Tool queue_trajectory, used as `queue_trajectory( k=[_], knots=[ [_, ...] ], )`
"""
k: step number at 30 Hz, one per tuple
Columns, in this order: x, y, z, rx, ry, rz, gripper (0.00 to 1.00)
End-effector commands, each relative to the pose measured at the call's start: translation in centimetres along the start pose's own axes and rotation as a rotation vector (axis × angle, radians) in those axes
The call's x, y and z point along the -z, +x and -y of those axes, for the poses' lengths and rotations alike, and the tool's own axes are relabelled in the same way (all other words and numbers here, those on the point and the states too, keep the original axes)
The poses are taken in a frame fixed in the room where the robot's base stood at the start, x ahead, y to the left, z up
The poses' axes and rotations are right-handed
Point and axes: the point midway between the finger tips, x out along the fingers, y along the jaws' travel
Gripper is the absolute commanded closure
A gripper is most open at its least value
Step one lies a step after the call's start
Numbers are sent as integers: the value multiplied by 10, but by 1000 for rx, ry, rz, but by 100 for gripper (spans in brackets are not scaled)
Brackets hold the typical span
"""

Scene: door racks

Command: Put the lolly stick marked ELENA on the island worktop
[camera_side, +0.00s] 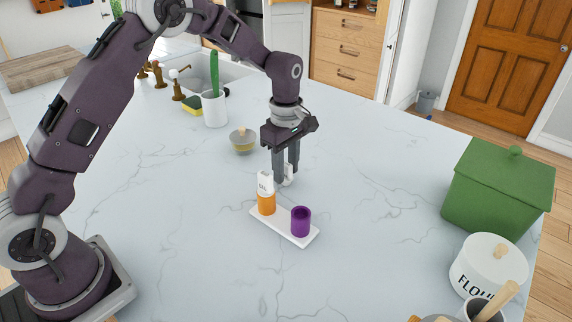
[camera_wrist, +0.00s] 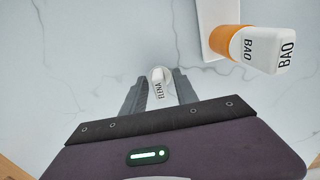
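The white lolly stick marked ELENA (camera_wrist: 158,88) is between the two fingers of my gripper (camera_wrist: 160,98), which appear closed on its sides. In the side view my gripper (camera_side: 286,178) points down behind the small white rack, and the white ELENA piece (camera_side: 288,181) shows at the fingertips. It is outside the rack, low over the island worktop (camera_side: 380,240); I cannot tell if it touches the worktop.
The white rack (camera_side: 272,228) holds an orange cup (camera_side: 266,204) with a white stick marked BAO (camera_wrist: 262,48), and an empty purple cup (camera_side: 300,222). A small bowl (camera_side: 243,141) stands behind left. A green box (camera_side: 497,190) and flour jar (camera_side: 487,266) stand right. Worktop right of my gripper is clear.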

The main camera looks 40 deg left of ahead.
Motion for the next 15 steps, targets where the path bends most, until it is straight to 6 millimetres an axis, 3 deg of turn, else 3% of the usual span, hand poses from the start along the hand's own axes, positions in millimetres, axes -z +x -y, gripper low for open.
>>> queue_trajectory(
  k=[4, 9, 15],
  knots=[
    [0, -20, -1, -4, 0, -1, 65],
    [0, -68, -2, -7, 0, 0, 65],
    [0, -111, -1, -5, 1, 0, 65]
  ],
)
